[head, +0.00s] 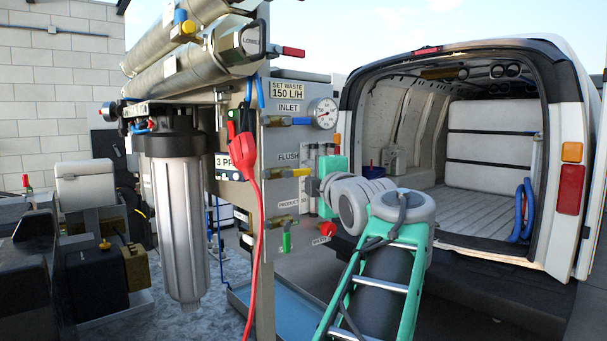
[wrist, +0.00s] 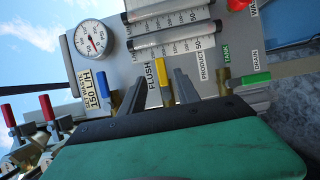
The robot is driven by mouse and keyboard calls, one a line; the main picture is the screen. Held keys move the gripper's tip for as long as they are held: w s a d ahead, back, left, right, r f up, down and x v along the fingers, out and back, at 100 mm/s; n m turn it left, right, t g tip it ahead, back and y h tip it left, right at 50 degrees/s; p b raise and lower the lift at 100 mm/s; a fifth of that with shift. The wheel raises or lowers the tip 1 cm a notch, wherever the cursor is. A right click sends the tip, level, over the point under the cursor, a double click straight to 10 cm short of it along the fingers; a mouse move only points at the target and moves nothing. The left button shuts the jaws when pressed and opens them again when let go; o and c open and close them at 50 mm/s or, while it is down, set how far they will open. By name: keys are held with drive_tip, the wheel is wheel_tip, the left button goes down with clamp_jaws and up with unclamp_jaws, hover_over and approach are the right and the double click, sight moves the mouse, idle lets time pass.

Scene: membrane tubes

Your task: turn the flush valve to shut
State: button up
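The flush valve's yellow lever (head: 301,172) lies level under the FLUSH label on the grey panel (head: 276,205), pointing right from its brass body. In the wrist view, which is turned sideways, the yellow lever (wrist: 163,68) shows between the two dark fingers of my gripper (wrist: 162,82). The fingers are apart, with a gap visible on each side of the lever. Whether they reach around it in depth is hard to tell. In the head view my green gripper body (head: 325,167) is just right of the lever; its fingers are not clear there.
The blue inlet lever (head: 302,121) and gauge (head: 323,113) are above. Flow meters (wrist: 170,32) stand close beside the flush valve. A red cable (head: 256,200) hangs left; an open van (head: 470,150) stands right.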

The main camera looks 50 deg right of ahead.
sight(304, 173)
drive_tip(key=p+x, duration=0.2)
drive_tip(key=x, duration=0.5)
drive_tip(key=shift+f, duration=0.15)
clamp_jaws()
idle(1.1)
